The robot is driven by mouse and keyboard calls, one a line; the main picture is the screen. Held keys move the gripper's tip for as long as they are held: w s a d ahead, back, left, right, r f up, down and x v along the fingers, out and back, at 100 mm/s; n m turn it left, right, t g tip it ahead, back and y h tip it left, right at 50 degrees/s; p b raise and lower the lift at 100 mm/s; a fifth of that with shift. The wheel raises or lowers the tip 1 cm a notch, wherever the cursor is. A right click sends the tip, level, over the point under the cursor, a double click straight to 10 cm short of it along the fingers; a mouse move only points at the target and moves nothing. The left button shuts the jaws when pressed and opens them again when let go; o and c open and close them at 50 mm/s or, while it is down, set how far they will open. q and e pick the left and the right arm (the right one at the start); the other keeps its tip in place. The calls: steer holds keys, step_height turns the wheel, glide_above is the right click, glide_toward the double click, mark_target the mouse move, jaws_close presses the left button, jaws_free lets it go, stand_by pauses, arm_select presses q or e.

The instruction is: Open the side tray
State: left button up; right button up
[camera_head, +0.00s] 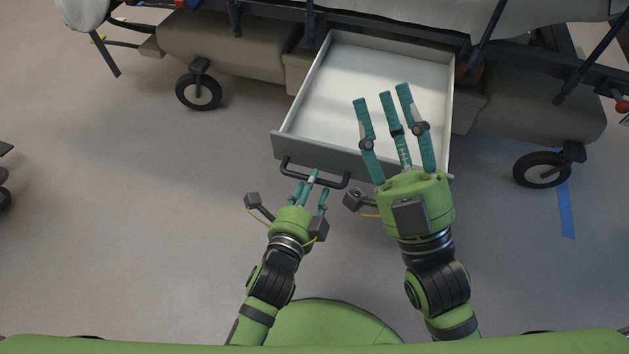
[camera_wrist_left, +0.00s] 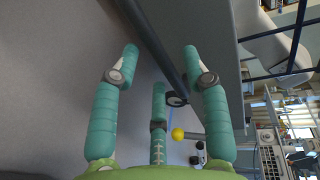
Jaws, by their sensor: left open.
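The side tray (camera_head: 375,65) is a white drawer with a grey front panel (camera_head: 320,157), pulled well out from under the stretcher and empty where I can see in. Its dark bar handle (camera_head: 290,173) is on the front. My left gripper (camera_head: 312,182) is at the handle, with its teal fingers open. In the left wrist view the handle bar (camera_wrist_left: 152,42) runs between the spread fingers (camera_wrist_left: 160,65); I cannot tell whether they touch it. My right gripper (camera_head: 383,96) is open and empty, its three fingers extended over the tray's right part, hiding some of it.
The stretcher's dark frame and beige base (camera_head: 235,55) stand behind the tray. Black caster wheels stand at the left (camera_head: 199,90) and right (camera_head: 543,169). Blue tape (camera_head: 566,200) marks the floor at the right. The grey floor (camera_head: 120,220) left of my left arm is clear.

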mark_target(320, 167)
arm_select(q)
steer(key=shift+b+x, duration=0.35)
steer(key=shift+x, duration=0.95)
arm_select(e)
steer(key=shift+s+r+n+t+y, duration=0.6)
steer(key=shift+s+r+t+y, duration=0.2)
steer(key=shift+s+r+y, duration=0.6)
steer(key=shift+s+f, duration=0.1)
steer(key=shift+f, duration=0.05)
arm_select(q)
jaws_close()
steer(key=shift+w, duration=0.3)
steer(key=x, duration=0.3)
steer(key=shift+w+d+r+p, duration=0.2)
steer(key=shift+w+r+p, duration=0.1)
steer(key=shift+w+p, duration=0.05)
arm_select(e)
steer(key=shift+w+f+m+g+h, duration=0.45)
steer(key=shift+w+f+h, duration=0.35)
steer(key=shift+w+h, duration=0.2)
arm_select(q)
jaws_free()
